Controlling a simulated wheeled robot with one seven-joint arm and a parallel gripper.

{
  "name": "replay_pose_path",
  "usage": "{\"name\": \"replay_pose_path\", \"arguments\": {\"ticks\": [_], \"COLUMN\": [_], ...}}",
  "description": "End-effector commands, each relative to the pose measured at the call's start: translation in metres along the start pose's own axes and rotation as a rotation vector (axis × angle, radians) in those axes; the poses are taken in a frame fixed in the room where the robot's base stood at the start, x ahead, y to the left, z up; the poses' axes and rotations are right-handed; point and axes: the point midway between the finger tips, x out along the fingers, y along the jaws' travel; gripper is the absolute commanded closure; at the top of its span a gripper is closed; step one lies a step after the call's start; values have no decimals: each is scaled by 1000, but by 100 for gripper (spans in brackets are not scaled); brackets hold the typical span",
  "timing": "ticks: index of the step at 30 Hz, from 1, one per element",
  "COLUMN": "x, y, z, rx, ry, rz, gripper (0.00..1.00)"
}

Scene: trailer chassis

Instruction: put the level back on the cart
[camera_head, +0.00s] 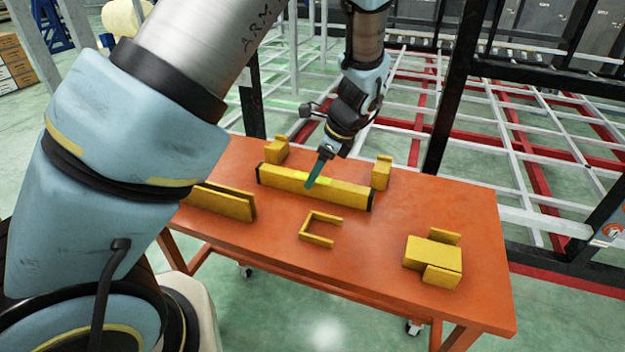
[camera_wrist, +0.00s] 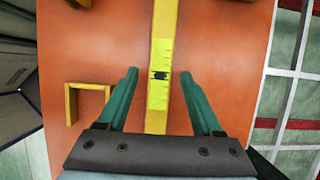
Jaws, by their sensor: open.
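The level (camera_head: 285,179) is a long yellow bar with dark end caps and a bright yellow-green middle. It lies on the orange cart (camera_head: 385,225), toward its back edge. In the wrist view the level (camera_wrist: 165,35) runs up the picture, with its vial window near the middle. My gripper (camera_head: 315,178) is over the middle of the level. In the wrist view my gripper (camera_wrist: 158,72) is open, with one green finger on each side of the level and a gap to each. I cannot tell how far the fingertips are above the cart top.
Yellow blocks (camera_head: 276,150) and (camera_head: 382,172) stand near the level's ends. A yellow U-shaped bracket (camera_head: 320,229), a channel piece (camera_head: 220,201) and a block assembly (camera_head: 433,259) lie on the cart. A white and red chassis frame (camera_head: 520,140) stands behind.

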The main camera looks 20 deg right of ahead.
Motion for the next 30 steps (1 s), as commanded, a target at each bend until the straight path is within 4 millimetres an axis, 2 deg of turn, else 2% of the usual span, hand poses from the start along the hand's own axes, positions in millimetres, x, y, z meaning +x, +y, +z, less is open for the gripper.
{"name": "replay_pose_path", "arguments": {"ticks": [3, 9, 15, 24, 26, 30], "x": [-26, -66, -88, -91, -87, -70], "y": [-1, -1, 0, 2, 5, 24], "z": [-1, -1, -1, 5, 14, 58], "rx": [0, -1, 1, -22, -72, -327], "ry": [3, 3, 1, 6, 20, 86], "rz": [-6, -5, -2, 4, 13, 55], "gripper": [33, 33, 33, 33, 33, 33]}}
